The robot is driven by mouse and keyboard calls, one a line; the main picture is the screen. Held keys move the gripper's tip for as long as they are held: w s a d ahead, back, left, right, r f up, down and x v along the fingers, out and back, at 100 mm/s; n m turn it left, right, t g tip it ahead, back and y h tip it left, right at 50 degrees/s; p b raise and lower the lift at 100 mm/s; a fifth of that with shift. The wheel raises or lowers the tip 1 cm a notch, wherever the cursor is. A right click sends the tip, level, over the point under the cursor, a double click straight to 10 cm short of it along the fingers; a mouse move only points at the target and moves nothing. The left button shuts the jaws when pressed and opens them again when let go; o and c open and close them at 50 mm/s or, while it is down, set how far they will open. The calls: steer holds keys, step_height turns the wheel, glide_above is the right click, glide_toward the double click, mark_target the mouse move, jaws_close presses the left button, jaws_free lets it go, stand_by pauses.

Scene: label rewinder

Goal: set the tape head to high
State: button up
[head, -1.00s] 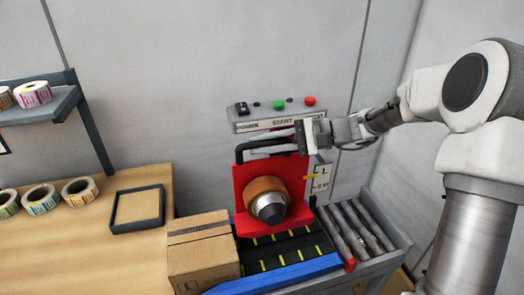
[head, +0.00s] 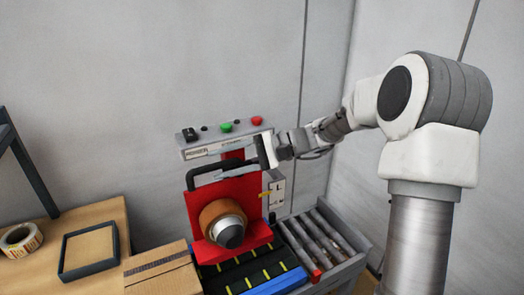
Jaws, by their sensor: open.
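The tape head is a red plate (head: 262,226) carrying a brown tape roll with a grey hub (head: 230,232), above the dark belt. A black bar handle (head: 207,176) sticks out at its top. A yellow pointer (head: 266,194) at its right edge lies beside a pale scale plate (head: 278,190) with an L near the pointer; other marks are unclear. I cannot tell whether a finger touches the handle.
The control box (head: 222,145) with a black switch, a green button and a red button is on the wall just above. A cardboard box (head: 160,272) stands front left, and grey rollers (head: 318,240) lie right. A table with a frame tray (head: 88,250) is at left.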

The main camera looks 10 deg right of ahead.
steer(key=v, duration=1.5)
steer(key=shift+b, duration=0.4)
